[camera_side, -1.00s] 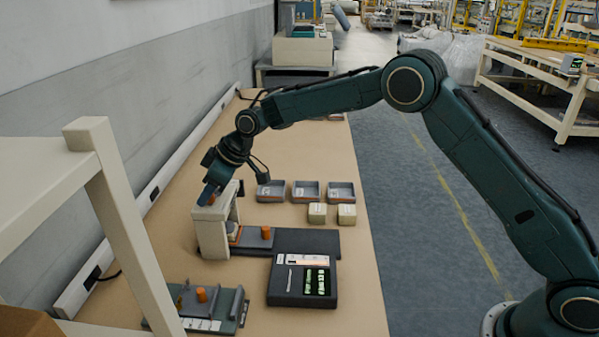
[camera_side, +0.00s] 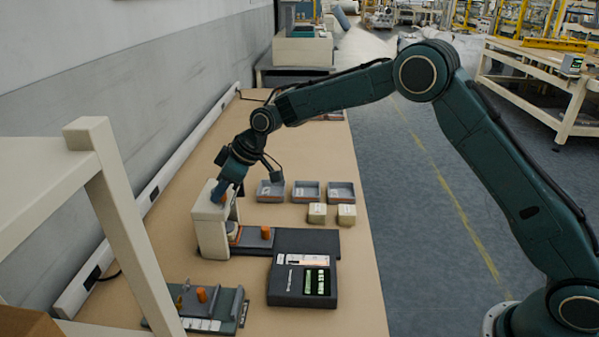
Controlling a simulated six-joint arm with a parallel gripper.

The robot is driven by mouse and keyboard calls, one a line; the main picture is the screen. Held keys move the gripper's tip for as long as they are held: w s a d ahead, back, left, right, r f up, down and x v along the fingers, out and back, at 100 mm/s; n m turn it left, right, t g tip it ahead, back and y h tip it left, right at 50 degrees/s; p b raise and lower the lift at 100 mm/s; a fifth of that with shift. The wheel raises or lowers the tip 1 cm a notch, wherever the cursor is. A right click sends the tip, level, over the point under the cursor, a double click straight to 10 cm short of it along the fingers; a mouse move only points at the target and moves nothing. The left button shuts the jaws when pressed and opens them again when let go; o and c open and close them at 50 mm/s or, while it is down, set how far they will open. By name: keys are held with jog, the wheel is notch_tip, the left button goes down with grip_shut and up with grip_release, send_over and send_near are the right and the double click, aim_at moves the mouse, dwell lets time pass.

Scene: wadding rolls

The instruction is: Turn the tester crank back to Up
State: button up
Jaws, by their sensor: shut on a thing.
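The tester (camera_side: 207,228) is a cream, upright frame on the left of the table, with a dark base plate (camera_side: 322,241) reaching to the right. My gripper (camera_side: 219,192) is at the top of the tester frame, pointing down and tilted to the left. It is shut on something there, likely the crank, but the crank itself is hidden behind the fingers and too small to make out. A round pale part (camera_side: 232,229) sits inside the frame opening. An orange knob (camera_side: 266,232) stands on the plate right of the frame.
A dark box with a green display (camera_side: 301,300) lies in front of the tester. A grey fixture with an orange peg (camera_side: 201,295) is at the front left. Three grey trays (camera_side: 308,198) and two pale blocks (camera_side: 346,215) are behind. A cream rack (camera_side: 118,215) stands at the near left.

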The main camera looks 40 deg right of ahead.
jog(key=shift+d, duration=0.1)
jog(key=shift+w+d, duration=0.15)
jog(key=shift+d, duration=0.5)
jog(key=shift+w+d, duration=0.15)
jog(key=shift+d, duration=0.45)
jog(key=shift+d, duration=0.1)
jog(key=shift+w+d, duration=0.8)
jog(key=shift+w, duration=0.15)
